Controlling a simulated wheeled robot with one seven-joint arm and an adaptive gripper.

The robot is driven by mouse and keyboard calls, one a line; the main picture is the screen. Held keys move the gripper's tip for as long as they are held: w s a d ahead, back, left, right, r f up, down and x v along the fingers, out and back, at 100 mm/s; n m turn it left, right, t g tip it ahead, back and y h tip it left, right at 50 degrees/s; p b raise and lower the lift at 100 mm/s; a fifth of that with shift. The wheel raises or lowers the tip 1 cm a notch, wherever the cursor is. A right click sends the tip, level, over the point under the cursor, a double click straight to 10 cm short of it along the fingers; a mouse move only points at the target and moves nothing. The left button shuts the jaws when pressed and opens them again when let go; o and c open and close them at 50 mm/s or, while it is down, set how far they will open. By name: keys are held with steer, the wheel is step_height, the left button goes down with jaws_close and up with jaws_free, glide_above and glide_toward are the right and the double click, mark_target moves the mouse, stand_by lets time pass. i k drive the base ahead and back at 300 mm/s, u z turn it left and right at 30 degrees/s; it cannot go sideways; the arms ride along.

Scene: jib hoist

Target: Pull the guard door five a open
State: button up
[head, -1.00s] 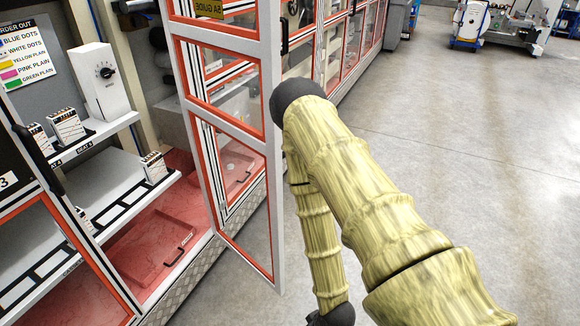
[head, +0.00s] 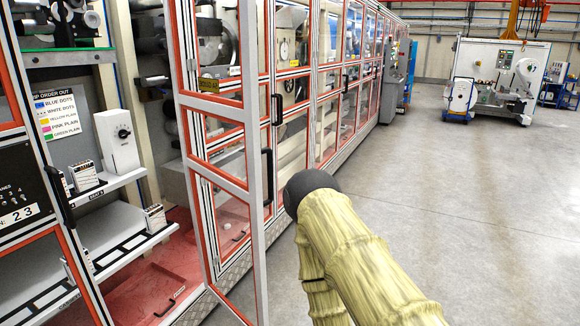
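The guard door five a (head: 222,178), a clear panel in a grey and red frame, stands swung out from the machine front. A yellow label (head: 208,84) is on its upper part; its "5A GUIDE" lettering reads clearly only in the earlier frame. A black handle (head: 267,178) is on its outer edge. The bay behind it is exposed, with shelves and a red floor. My arm, in a yellow sleeve with a dark joint, is just right of the door's outer edge. My gripper is outside the picture, so I cannot see whether it touches anything.
Closed guard doors (head: 327,110) run back along the machine to the right of the open door. A dark-framed panel (head: 40,190) is at the left. A grey cabinet machine (head: 500,75) stands far back. The grey floor (head: 450,190) at the right is clear.

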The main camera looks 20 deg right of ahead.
mark_target(245, 114)
steer(key=z, duration=0.75)
steer(key=i, duration=1.45)
steer(key=u, duration=0.25)
